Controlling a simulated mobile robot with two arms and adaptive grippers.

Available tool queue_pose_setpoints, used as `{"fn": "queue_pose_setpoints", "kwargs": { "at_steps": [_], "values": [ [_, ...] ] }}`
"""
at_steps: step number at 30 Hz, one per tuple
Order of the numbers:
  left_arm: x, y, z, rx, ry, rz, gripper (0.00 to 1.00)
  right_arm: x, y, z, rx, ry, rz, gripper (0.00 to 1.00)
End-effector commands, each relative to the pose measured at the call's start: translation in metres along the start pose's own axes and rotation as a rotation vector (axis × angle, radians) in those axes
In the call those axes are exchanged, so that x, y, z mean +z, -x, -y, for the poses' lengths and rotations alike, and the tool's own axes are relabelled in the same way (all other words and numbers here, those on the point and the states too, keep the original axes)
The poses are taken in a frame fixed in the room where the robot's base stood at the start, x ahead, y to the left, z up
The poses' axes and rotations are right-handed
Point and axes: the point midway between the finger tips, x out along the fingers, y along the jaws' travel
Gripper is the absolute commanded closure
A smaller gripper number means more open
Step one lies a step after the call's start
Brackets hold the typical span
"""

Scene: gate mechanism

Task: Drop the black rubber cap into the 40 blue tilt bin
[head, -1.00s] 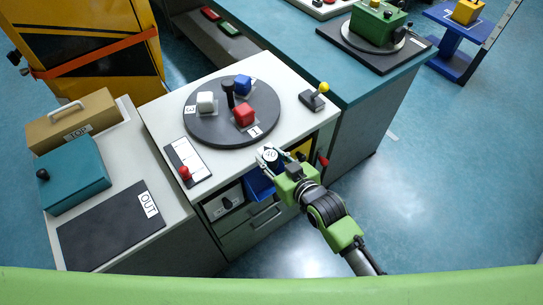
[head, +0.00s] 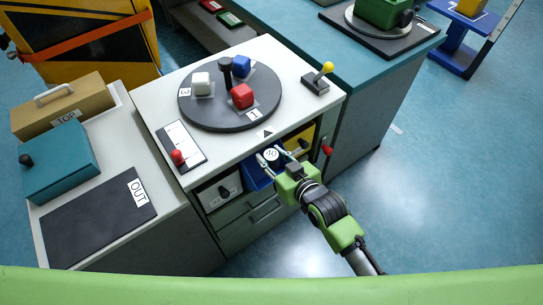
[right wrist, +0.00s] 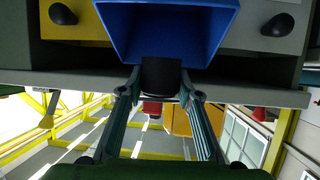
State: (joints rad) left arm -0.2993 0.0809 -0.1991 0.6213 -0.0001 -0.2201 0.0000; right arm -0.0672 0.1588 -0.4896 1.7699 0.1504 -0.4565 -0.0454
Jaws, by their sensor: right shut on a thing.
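The black rubber cap (right wrist: 161,76) is pinched between the two fingertips of my right gripper (right wrist: 160,92). In the head view its round top (head: 271,154) shows a "40" mark, between the fingers of the right gripper (head: 271,158). The blue tilt bin (head: 254,175) stands out from the cabinet front, just left of and partly behind the gripper. In the right wrist view the blue bin (right wrist: 120,35) fills the top middle, and the cap overlaps its lower edge. I cannot tell the gap between cap and bin. My left gripper is out of view.
A pale bin (head: 220,190) and a yellow bin (head: 299,143), each with a black knob, flank the blue one. A red-ended lever (head: 327,150) sticks out right of them. Above, the white counter carries a dark turntable (head: 215,117) with blocks. Open floor lies to the right.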

Motion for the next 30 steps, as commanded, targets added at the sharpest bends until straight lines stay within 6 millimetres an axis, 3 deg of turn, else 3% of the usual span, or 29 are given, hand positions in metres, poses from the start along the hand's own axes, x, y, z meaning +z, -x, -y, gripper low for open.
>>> {"fn": "queue_pose_setpoints", "kwargs": {
  "at_steps": [5,6,7,8,20,26,30],
  "values": [
    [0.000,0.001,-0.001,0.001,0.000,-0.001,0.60,-0.001,0.000,0.000,0.000,0.000,-0.001,0.89],
    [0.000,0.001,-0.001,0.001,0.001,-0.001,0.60,-0.001,0.000,0.000,0.000,0.000,-0.001,0.58],
    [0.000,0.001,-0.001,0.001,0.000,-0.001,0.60,-0.001,0.000,0.000,0.000,0.000,-0.001,0.50],
    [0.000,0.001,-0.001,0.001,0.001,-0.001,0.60,-0.001,0.000,0.000,0.000,0.000,-0.001,0.49],
    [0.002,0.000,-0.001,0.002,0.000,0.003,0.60,0.000,0.004,0.000,0.000,0.000,0.000,0.49],
    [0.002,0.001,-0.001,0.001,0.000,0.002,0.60,0.001,0.030,0.000,0.000,0.000,0.002,0.49],
    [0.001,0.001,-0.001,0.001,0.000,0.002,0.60,0.001,0.059,0.000,-0.001,0.000,0.002,0.49]
  ]
}}
